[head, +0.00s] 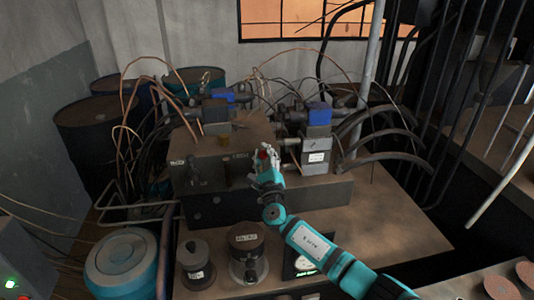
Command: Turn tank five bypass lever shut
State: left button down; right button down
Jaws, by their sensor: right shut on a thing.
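My right gripper (267,157) reaches in from the lower right to the front of the brown valve block (205,153). It is shut on a small red handle (262,154), which shows between the fingers. The handle's lower part and its mount are hidden behind the gripper, so its angle is hard to tell. Which tank the handle belongs to cannot be read. A dark lever (193,171) and a brass-coloured fitting (227,174) sit on the block's front, left of the gripper. My left gripper is out of view.
Two valve units with blue tops (222,96) (318,113) stand on and beside the block, with thin wires and black hoses around them. Dark and grey cylinders (246,242) (194,258) stand on the bench in front. A teal drum (122,258) stands at lower left.

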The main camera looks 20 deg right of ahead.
jog(key=shift+a+f, duration=0.45)
jog(key=shift+f, duration=0.2)
jog(key=c, duration=1.6)
grip_release()
jog(key=shift+s, duration=0.1)
jog(key=o, duration=0.5)
jog(key=shift+s+r, duration=0.15)
jog(key=shift+r, duration=0.05)
jog(key=shift+o, duration=1.1)
jog(key=shift+r, duration=0.1)
jog(key=shift+r, duration=0.1)
jog(key=v, duration=1.1)
jog(key=shift+s, duration=0.4)
